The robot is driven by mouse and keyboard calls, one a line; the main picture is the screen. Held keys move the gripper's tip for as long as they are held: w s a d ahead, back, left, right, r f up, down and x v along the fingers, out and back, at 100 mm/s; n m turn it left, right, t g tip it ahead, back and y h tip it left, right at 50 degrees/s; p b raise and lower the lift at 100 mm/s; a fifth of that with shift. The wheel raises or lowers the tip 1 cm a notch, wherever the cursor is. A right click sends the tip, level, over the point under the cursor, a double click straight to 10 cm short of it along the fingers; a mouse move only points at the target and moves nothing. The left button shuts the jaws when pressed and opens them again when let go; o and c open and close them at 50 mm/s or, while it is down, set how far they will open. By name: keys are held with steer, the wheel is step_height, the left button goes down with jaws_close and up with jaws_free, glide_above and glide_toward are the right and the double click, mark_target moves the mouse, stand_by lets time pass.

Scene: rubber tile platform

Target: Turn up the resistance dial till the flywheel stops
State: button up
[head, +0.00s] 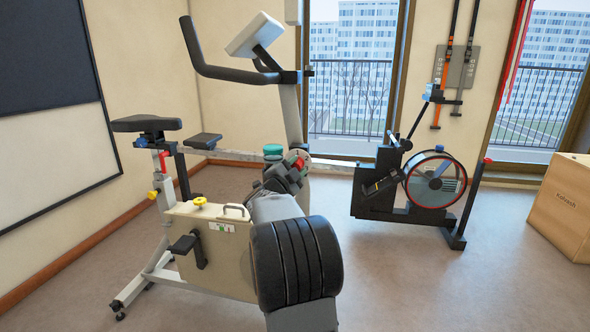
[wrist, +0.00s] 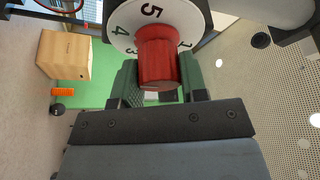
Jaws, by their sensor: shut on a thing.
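The red resistance dial (wrist: 158,58) is a ridged knob in front of a white numbered disc (wrist: 122,18). The figures 5, 4, 3 and 1 show on the disc; I cannot read a pointer. My gripper (wrist: 160,92) is shut on the knob, one finger on each side. In the head view my gripper (head: 289,174) is at the front post of the exercise bike, and a little of the red dial (head: 299,163) shows beyond it. No flywheel shows clearly on the bike, so I cannot tell whether it turns.
The bike has a beige housing (head: 192,222), a black saddle (head: 147,124) and handlebars (head: 222,72) above my gripper. A rowing machine with a round fan wheel (head: 436,180) stands behind to the right. A wooden box (head: 562,207) is at the far right. Floor at the right front is clear.

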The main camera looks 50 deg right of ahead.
stand_by(0.4)
steer(key=o, duration=0.9)
steer(key=shift+a, duration=0.1)
steer(key=p+v, duration=0.2)
steer(key=v, duration=1.1)
steer(key=shift+s+a+f, duration=0.15)
steer(key=shift+a+f, duration=0.05)
steer(key=shift+a, duration=0.1)
